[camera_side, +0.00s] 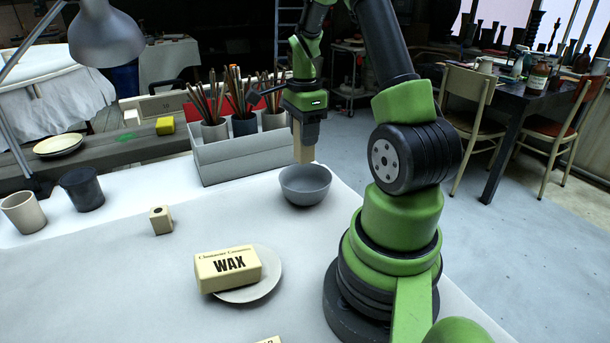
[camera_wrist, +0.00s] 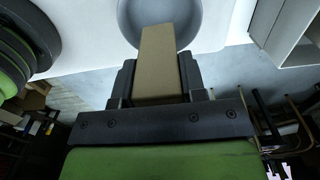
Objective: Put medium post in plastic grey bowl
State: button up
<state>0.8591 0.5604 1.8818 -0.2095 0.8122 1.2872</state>
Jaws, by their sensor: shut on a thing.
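My gripper (camera_side: 304,124) is shut on a tan rectangular post (camera_side: 304,150), which hangs upright from the jaws. The plastic grey bowl (camera_side: 305,187) stands on the white table, and the post is just above it, in line with its back rim in the side view. In the wrist view, the post (camera_wrist: 159,62) sticks out from between the jaws (camera_wrist: 160,82) and overlaps the grey bowl (camera_wrist: 190,20). I cannot tell whether the post's lower end is inside the rim or touching it.
A grey box (camera_side: 235,152) with cups of brushes stands behind the bowl. A small wooden block (camera_side: 161,220) stands to the left. A block of wax (camera_side: 228,270) lies on a white plate (camera_side: 272,282) in front. Two cups, beige (camera_side: 22,213) and dark (camera_side: 81,189), stand at the far left.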

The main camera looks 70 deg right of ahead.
notch_tip(320, 180, down, 10)
jog(key=shift+s+r, duration=0.1)
jog(key=shift+r, duration=0.1)
jog(key=shift+f, duration=0.1)
jog(key=o, duration=1)
jog(key=shift+o, duration=0.3)
